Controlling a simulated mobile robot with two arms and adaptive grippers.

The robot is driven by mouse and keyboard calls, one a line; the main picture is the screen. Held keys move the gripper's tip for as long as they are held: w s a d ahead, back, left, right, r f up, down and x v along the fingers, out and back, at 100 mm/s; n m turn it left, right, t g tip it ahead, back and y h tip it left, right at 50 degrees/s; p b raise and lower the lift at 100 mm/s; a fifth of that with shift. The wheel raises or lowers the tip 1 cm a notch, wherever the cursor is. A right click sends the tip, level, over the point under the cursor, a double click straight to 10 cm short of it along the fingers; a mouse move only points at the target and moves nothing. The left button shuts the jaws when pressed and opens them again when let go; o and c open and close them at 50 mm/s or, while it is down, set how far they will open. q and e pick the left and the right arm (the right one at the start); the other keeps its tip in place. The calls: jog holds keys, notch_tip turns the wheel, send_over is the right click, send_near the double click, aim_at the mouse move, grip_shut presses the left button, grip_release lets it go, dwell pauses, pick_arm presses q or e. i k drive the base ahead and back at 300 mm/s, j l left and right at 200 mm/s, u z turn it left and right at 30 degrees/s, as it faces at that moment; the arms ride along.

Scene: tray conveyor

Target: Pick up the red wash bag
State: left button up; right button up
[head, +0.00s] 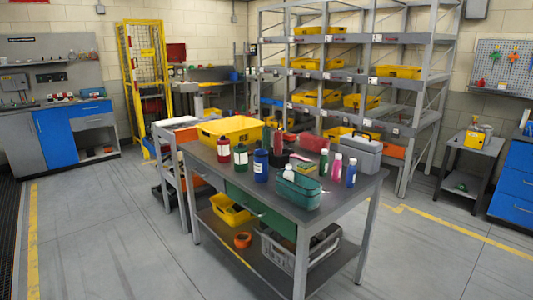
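A dark red, soft-looking block shape, which appears to be the red wash bag (314,142), lies towards the far side of the grey worktable (227,174). Bottles and a small box with pink and green stand in front of it. A teal bag or tub (298,192) of larger size sits near the table's front edge. Neither of my grippers is in view.
A grey toolbox (359,155) stands at the right and a yellow crate (228,129) behind. Floor around the table's front is clear.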

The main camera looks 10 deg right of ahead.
aim_at(314, 143)
jog(key=i+l+z, duration=1.3)
jog(key=i+z, duration=0.45)
jog(key=i+l, duration=0.1)
jog(key=i, duration=2.15)
jog(key=i+u, duration=0.45)
jog(key=i+l+u, duration=0.1)
jog(key=i+u, duration=0.35)
jog(key=i+l+u, duration=0.4)
jog(key=i+j, duration=0.1)
jog(key=i, duration=0.05)
